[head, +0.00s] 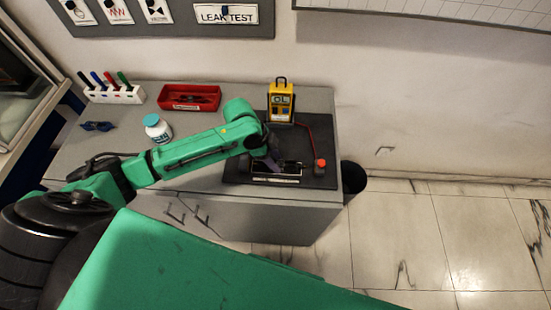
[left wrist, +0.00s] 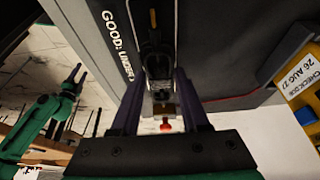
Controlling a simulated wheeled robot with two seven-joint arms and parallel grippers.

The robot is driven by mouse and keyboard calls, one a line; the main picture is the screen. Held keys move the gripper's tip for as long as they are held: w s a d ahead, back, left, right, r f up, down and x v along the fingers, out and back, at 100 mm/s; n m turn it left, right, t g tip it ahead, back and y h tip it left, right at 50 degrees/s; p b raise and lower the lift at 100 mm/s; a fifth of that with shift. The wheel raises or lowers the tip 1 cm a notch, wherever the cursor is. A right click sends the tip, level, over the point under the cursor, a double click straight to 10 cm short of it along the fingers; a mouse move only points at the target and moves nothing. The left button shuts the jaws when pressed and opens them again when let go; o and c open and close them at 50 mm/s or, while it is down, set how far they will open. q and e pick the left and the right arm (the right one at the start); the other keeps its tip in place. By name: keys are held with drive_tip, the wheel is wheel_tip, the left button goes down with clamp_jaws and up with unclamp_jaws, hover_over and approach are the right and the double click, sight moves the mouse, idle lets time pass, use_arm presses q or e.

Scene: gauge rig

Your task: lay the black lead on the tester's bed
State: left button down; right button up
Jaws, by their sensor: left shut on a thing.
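The yellow tester (head: 281,102) stands upright at the back of a dark mat. Its bed (head: 290,180), a low dark block with a pale lettered strip along the front, lies nearer the mat's front edge. My left gripper (head: 270,163) is low over the bed, shut on the black lead. In the left wrist view the black lead (left wrist: 160,68) lies between the two purple fingers, over the dark bed beside the "GOOD: UNDER" lettering; whether it touches the bed is unclear. The red lead's end (head: 320,163) stands right of the bed. My right gripper (left wrist: 76,74) shows open and empty at left in the wrist view.
A red tray (head: 189,97), a white bottle (head: 157,128), a pen rack (head: 113,93) and blue goggles (head: 97,126) are on the grey bench left of the mat. My left arm crosses above the bench. The mat's front right corner is clear.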

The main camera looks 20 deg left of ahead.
use_arm(q)
drive_tip(key=shift+f, duration=0.25)
unclamp_jaws()
idle(0.3)
wheel_tip(320, 180, up, 8)
drive_tip(key=p, duration=0.8)
drive_tip(key=shift+r+p, duration=0.15)
drive_tip(key=shift+p, duration=0.25)
